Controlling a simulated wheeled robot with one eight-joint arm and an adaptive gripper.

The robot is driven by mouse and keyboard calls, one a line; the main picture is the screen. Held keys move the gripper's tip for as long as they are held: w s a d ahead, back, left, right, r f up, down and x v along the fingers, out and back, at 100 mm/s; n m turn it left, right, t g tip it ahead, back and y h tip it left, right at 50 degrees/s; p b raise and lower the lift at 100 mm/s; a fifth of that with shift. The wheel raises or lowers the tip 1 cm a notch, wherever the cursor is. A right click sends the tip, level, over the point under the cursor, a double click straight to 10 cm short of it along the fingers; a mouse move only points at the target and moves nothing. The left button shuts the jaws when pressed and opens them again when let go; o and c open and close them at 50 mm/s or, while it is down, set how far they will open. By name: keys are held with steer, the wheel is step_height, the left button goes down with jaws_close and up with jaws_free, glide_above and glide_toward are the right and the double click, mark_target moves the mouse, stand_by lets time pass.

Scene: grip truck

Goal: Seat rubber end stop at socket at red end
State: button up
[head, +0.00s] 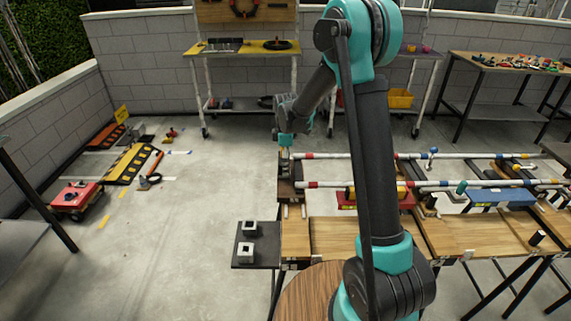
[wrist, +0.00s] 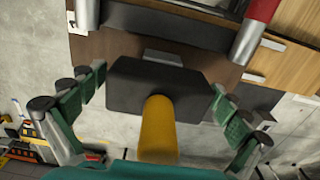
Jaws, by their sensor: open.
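In the wrist view a black block with rounded corners (wrist: 128,88), which looks like the rubber end stop, lies between my fingers. A yellow cylinder (wrist: 158,125) stands up from it toward the camera. My gripper (wrist: 158,98) is open, with one green-padded finger on each side and visible gaps to the block. A small grey piece (wrist: 163,58) shows at the block's far edge; I cannot tell whether it is the socket. A rail's red end (wrist: 262,10) with a silver tip is at upper right. In the head view my gripper (head: 286,140) is above the bench's left end.
Two striped rails (head: 335,184) run right along the wooden bench (head: 340,235). A dark side shelf (head: 256,258) holds two small blocks with square openings. A red cart (head: 77,197) and ramps (head: 130,165) stand on the floor at left.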

step_height(320, 180, up, 12)
stand_by(0.5)
